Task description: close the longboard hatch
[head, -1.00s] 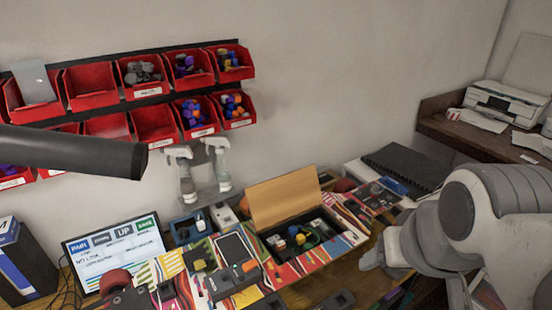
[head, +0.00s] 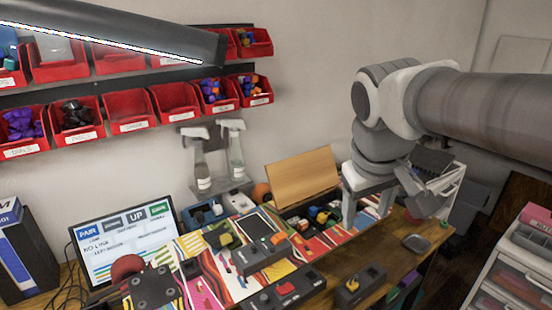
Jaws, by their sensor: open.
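The longboard (head: 200,245) lies across the workbench with a colourful printed deck. Its hatch (head: 302,177) is a plain wooden panel standing open, tilted up at the back of the compartment. The open compartment (head: 310,215) holds several small coloured parts. My gripper (head: 366,212) is open and points down at the right end of the compartment, to the right of the hatch. It looks apart from the hatch. Its fingers hide part of the board's right end, and I cannot tell how high they are above the deck.
A monitor (head: 122,245) stands at the left. Two spray bottles (head: 235,155) stand behind the board. Red bins (head: 128,112) line the wall. Small control boxes (head: 287,289) lie along the front. A drawer cart (head: 520,270) stands at the right.

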